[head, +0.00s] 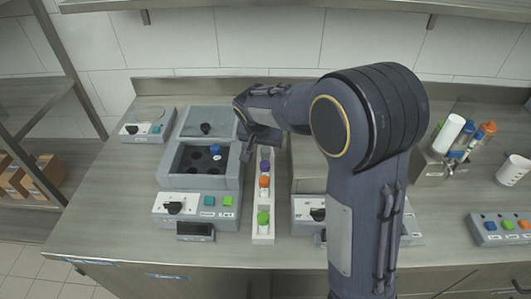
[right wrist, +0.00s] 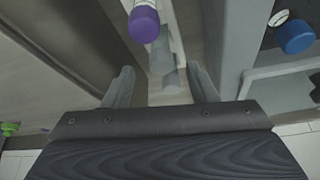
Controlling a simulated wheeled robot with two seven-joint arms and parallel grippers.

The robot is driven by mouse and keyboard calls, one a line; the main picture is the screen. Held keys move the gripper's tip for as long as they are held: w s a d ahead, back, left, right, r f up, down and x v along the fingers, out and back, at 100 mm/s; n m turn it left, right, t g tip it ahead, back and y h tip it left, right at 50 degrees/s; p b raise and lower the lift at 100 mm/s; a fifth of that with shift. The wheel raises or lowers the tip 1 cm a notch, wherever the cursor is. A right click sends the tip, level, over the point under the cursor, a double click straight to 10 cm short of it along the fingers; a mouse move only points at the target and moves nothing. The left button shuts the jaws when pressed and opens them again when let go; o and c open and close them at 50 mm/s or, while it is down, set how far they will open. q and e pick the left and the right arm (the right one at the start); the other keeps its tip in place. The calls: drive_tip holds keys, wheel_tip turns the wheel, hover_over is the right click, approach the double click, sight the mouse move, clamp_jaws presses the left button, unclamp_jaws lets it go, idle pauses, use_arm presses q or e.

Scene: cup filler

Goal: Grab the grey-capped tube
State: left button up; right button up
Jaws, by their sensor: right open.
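The grey-capped tube (right wrist: 162,58) shows in the right wrist view, standing in the narrow white rack (head: 263,229) just beyond the purple-capped tube. My right gripper (right wrist: 162,84) is open, with one finger on each side of the line of the rack. The grey cap lies between the fingers in that view, with no visible contact. In the head view my right gripper (head: 256,142) is over the far end of the rack, and I cannot make out the grey cap there. My left gripper is not in view.
The rack also holds purple-capped (head: 265,154), orange-capped (head: 264,182) and green-capped (head: 263,218) tubes. Left of it stands an open grey machine (head: 168,178) with a blue-capped tube (head: 215,150). A white cup (head: 513,170) and a button box (head: 500,228) are at the right.

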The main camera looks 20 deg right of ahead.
sight(265, 150)
drive_tip(key=shift+x, duration=0.9)
drive_tip(key=p+x, duration=0.1)
drive_tip(key=x, duration=0.3)
drive_tip(key=shift+w+f, duration=0.2)
drive_tip(key=shift+f, duration=0.05)
drive_tip(key=c, duration=1.1)
drive_tip(key=shift+o, duration=0.2)
drive_tip(key=shift+r, duration=0.1)
